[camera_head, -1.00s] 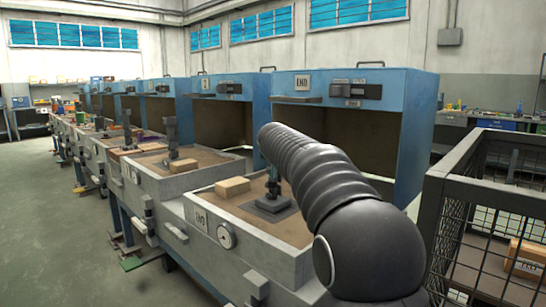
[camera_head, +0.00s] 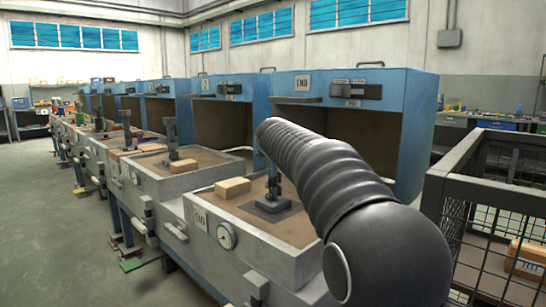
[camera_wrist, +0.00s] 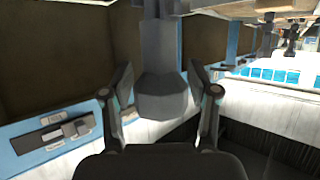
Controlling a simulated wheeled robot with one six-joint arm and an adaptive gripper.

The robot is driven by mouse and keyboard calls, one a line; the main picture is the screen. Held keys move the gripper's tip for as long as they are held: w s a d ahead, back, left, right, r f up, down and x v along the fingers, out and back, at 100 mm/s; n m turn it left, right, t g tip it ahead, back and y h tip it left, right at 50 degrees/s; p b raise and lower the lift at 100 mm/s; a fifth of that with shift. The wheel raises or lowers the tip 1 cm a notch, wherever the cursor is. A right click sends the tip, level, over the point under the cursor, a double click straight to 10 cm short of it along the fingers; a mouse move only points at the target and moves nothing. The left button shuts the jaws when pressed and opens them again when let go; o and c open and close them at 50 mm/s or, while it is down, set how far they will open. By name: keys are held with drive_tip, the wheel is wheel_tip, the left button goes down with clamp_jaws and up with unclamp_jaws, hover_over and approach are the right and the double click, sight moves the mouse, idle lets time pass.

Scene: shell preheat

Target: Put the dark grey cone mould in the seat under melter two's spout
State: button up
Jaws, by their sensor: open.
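My gripper (camera_wrist: 161,85) is open in the wrist view, one finger on each side. A grey post with a wider, faceted end (camera_wrist: 163,55) stands between the fingers, with gaps visible at both sides. I cannot tell whether it is the dark grey cone mould or a fixed part. In the head view, the nearest bench has a dark square plate (camera_head: 266,206) on its sandy top, with a thin grey-green upright (camera_head: 272,182) above it. My arm hides what is beside it, and my gripper is out of that view. I cannot identify the mould or melter two's spout for certain.
A pale brown block (camera_head: 232,187) lies on the nearest bench, with a dial (camera_head: 226,236) on its front. Open-fronted blue hoods (camera_head: 410,125) line the back. A black wire cage (camera_head: 470,215) stands at right, holding a box (camera_head: 526,258). The floor at left (camera_head: 50,235) is clear.

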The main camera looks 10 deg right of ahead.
drive_tip(key=v, duration=0.8)
drive_tip(key=shift+s+b, duration=0.35)
drive_tip(key=shift+b, duration=0.05)
drive_tip(key=shift+r, duration=0.1)
